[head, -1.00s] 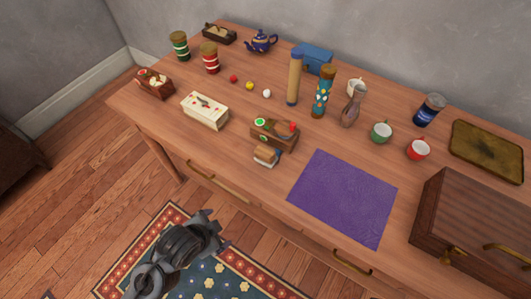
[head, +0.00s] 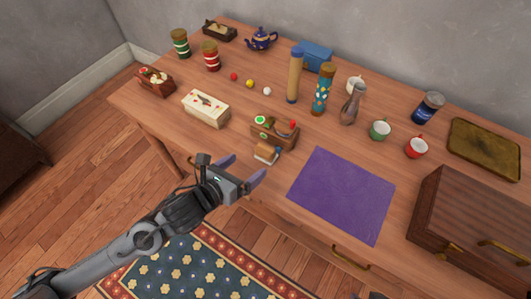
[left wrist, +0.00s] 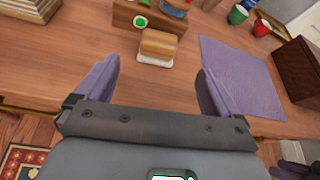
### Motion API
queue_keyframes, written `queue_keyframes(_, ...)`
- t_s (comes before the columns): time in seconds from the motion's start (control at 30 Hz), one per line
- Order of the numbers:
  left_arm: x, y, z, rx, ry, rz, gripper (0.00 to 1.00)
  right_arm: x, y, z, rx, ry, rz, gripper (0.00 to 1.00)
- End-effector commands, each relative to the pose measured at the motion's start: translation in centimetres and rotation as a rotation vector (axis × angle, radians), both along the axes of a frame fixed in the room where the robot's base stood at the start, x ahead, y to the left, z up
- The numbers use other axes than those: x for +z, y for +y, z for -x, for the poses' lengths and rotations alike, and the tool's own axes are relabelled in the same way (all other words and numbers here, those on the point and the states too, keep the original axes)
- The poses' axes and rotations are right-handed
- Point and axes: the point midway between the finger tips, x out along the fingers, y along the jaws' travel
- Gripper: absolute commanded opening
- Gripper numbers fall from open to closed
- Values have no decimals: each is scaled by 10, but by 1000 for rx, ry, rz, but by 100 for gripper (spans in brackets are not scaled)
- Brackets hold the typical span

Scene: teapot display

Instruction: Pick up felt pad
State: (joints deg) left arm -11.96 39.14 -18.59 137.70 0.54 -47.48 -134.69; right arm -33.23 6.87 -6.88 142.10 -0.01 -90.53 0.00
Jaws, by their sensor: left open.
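A small brown block with a pale layer under it, which looks like the felt pad (head: 266,153), lies near the table's front edge. It also shows in the left wrist view (left wrist: 158,45), ahead of and between my fingers. My left gripper (head: 243,170) is open and empty, with its purple fingers spread at the front edge of the table, just short of the pad. Its fingers also frame the left wrist view (left wrist: 157,78). They do not touch the pad.
A wooden box with tools (head: 274,133) stands right behind the pad. A flat purple mat (head: 342,194) lies to the right. A cream box (head: 205,108) is to the left. A large brown case (head: 470,220) stands far right. The tabletop between pad and mat is clear.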

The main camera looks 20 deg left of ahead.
Motion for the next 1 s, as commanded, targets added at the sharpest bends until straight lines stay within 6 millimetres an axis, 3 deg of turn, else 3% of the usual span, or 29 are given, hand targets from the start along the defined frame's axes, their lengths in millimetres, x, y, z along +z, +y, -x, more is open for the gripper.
queue_keyframes(0.33, -16, -10, -38, -21, -22, -36, 96, -9, 0, 0, 1, 1, 1, 43)
queue_keyframes(0.67, -25, -15, -56, -21, -20, -36, 96, -15, 0, 0, 1, 1, 1, 43)
queue_keyframes(1.0, -43, -23, -91, -22, -21, -35, 96, -30, 0, 0, 1, 1, 1, 43)
